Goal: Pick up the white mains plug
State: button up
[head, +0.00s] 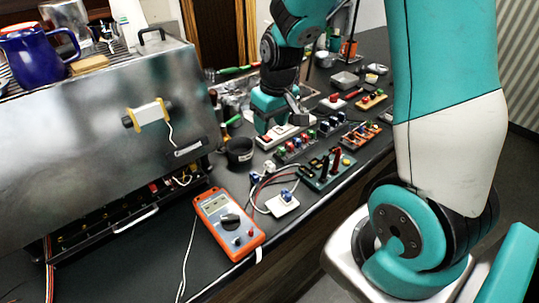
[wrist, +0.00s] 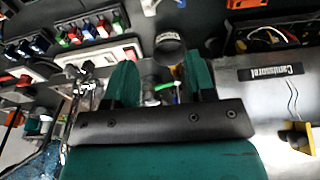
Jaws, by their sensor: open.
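A small white block (head: 270,165), which may be the white mains plug, lies on the dark bench behind the orange meter; it is too small to be sure. A white piece (wrist: 148,5), perhaps the same thing, is cut off at the top edge of the wrist view. My gripper (head: 266,122) is over the bench beside the white power strip (head: 290,134), apart from that block. In the wrist view my gripper (wrist: 160,85) has its two green fingers spread, with no object held between them. The power strip also shows there, left of the fingers (wrist: 100,56).
The metal brewer (head: 95,120) fills the left side. A dark cup (head: 239,153) stands between it and my gripper. The orange meter (head: 229,217) with leads, a white socket block (head: 282,204) and a green board (head: 327,170) occupy the front bench. Several small parts lie further back.

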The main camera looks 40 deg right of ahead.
jog(key=p, duration=0.3)
send_near(270, 164)
jog(key=f, duration=0.3)
jog(key=w+a+f, duration=0.1)
jog(key=f, duration=0.1)
jog(key=shift+f, duration=0.1)
jog(key=f, duration=0.1)
jog(key=f+p, duration=0.2)
jog(key=f, duration=0.1)
jog(key=shift+w+d+f, duration=0.1)
jog(key=shift+w+d, duration=0.2)
jog(key=shift+d, duration=0.1)
jog(key=shift+w+f, duration=0.1)
jog(key=shift+f, duration=0.4)
grip_shut()
